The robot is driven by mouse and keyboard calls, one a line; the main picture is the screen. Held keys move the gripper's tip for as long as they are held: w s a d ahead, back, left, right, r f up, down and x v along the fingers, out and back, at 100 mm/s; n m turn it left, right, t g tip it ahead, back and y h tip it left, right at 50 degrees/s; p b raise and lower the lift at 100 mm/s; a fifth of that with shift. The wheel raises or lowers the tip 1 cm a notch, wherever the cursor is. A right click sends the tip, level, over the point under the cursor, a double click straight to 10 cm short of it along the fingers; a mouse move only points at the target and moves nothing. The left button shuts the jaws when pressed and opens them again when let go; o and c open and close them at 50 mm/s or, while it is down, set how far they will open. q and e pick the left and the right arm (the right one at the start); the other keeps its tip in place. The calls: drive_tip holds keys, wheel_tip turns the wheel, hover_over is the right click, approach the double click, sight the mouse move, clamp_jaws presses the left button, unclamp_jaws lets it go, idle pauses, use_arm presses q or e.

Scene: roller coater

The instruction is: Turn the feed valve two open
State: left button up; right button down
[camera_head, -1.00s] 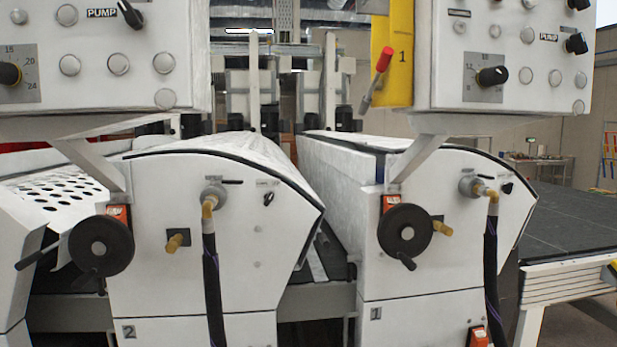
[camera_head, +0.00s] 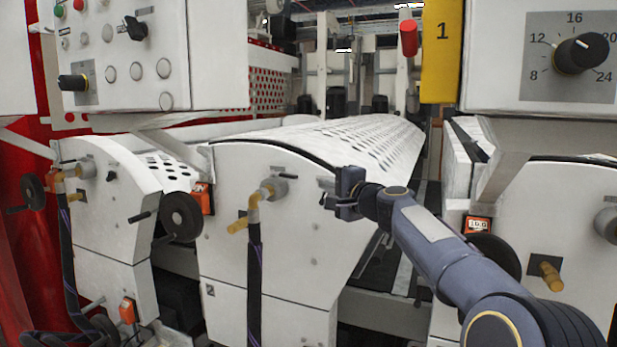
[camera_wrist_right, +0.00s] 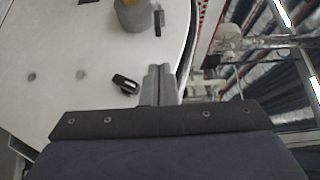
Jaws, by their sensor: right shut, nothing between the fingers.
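Machine 2's white end panel (camera_head: 280,240) is in the middle of the head view. It carries a small black valve handle (camera_head: 326,198), which I take for feed valve two. In the wrist view this black handle (camera_wrist_right: 125,83) lies flat against the panel, left of my fingers. My right gripper (camera_head: 338,203) reaches the panel's right part from the right. In the wrist view the right gripper (camera_wrist_right: 160,72) is shut and empty, with the fingers beside the handle; whether they touch it I cannot tell. My left gripper is not in view.
A grey fitting with a brass elbow (camera_head: 262,193) and a dark hose (camera_head: 254,280) are left of the handle. A handwheel (camera_head: 180,217) sits further left. Control boxes (camera_head: 150,60) hang above.

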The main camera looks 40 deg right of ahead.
sight(288, 176)
drive_tip(key=w+p, duration=0.1)
drive_tip(key=w, duration=0.1)
drive_tip(key=w+d+p, duration=0.1)
drive_tip(key=w+p, duration=0.1)
drive_tip(key=w, duration=0.1)
drive_tip(key=w+p, duration=0.2)
drive_tip(key=w, duration=0.1)
drive_tip(key=shift+d+r, duration=0.15)
drive_tip(key=shift+r, duration=0.15)
drive_tip(key=shift+w+f, duration=0.2)
drive_tip(key=shift+w, duration=0.55)
